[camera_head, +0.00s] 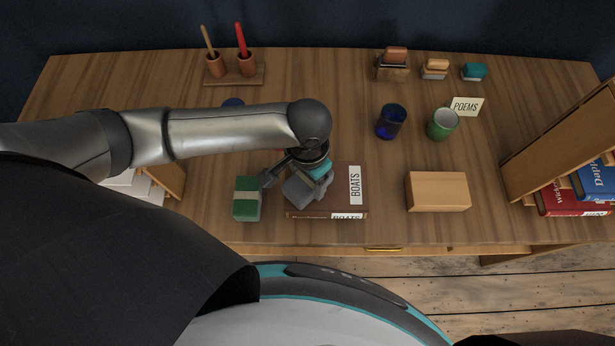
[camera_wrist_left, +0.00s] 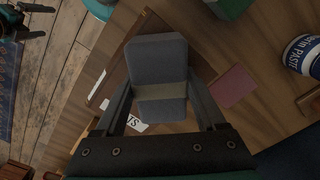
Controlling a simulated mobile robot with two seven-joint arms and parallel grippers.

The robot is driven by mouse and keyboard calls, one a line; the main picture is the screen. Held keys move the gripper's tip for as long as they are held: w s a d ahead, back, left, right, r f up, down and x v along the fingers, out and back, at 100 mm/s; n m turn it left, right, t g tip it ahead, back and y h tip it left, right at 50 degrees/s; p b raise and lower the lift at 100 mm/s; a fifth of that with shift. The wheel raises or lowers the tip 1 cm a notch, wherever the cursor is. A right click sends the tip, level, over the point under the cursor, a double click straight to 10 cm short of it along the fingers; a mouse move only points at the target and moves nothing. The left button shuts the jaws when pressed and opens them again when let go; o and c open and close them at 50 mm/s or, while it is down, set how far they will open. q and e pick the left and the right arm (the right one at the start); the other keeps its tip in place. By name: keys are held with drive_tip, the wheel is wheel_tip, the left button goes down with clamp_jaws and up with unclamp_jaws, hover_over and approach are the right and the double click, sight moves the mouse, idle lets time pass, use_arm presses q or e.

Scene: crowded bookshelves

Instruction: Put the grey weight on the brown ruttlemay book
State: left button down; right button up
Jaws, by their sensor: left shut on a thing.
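The grey weight (camera_head: 301,193), a block with a beige band, is between the fingers of my left gripper (camera_head: 297,181), which is shut on it. In the left wrist view the weight (camera_wrist_left: 160,58) sits between both fingers. A brown book (camera_head: 337,202) lies flat below it on the desk. The book's white labels read BOATS; I cannot read "ruttlemay" on it. The weight is over the left part of the book's cover. I cannot tell whether it touches the cover.
A green block (camera_head: 247,205) with a pale band stands just left of the book. A tan box (camera_head: 437,191) stands to its right. A blue cup (camera_head: 390,122) and green cup (camera_head: 442,124) stand behind. A wooden shelf (camera_head: 560,140) with books is at right.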

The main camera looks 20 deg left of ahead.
use_arm(q)
unclamp_jaws()
drive_tip(key=shift+f, duration=0.1)
wheel_tip(320, 180, up, 12)
drive_tip(key=p, duration=0.1)
drive_tip(key=shift+r+p, duration=0.2)
drive_tip(key=shift+p, duration=0.2)
idle(0.4)
